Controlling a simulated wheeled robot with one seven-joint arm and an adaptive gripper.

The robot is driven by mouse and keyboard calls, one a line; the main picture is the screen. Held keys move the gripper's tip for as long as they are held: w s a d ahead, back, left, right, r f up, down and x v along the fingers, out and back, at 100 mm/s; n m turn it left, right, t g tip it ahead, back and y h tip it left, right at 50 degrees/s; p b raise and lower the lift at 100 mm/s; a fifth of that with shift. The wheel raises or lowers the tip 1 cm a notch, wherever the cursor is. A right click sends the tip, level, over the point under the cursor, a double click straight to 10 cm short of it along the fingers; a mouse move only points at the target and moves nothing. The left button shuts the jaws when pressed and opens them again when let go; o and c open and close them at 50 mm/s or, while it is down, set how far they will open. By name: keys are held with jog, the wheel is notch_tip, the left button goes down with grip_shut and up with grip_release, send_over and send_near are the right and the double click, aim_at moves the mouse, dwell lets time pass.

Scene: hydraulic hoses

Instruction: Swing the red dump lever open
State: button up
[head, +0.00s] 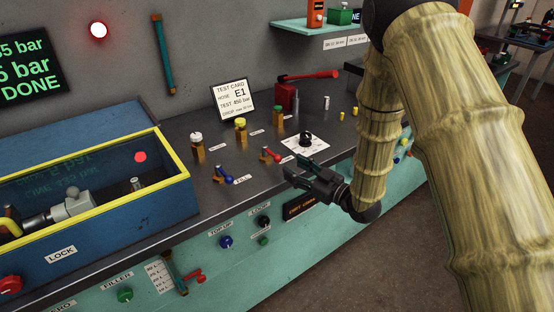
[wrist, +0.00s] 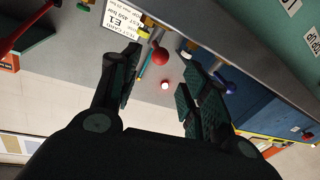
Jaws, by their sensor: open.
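The red dump lever (head: 270,154) is a small red-knobbed valve handle on the grey bench top. Its knob (wrist: 159,55) shows in the wrist view, in the gap between my fingers and beyond their tips. My gripper (head: 295,176) is open and empty, just in front of and to the right of the lever, apart from it. In the wrist view my gripper (wrist: 160,72) has its two dark fingers well spread. The blue-knobbed lever (head: 225,178), beside a FILL label, stands to the left; it shows in the wrist view (wrist: 230,87) by the right finger.
A blue case with a yellow-edged clear cover (head: 170,150) stands at the left. Behind the levers are brass fittings (head: 240,132), the test card (head: 233,99) and a red hand pump (head: 285,96). A black knob on a white plate (head: 305,139) is close behind my gripper.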

aim_at(278, 158)
jog(key=p+x, duration=0.1)
jog(key=x, duration=0.7)
grip_shut()
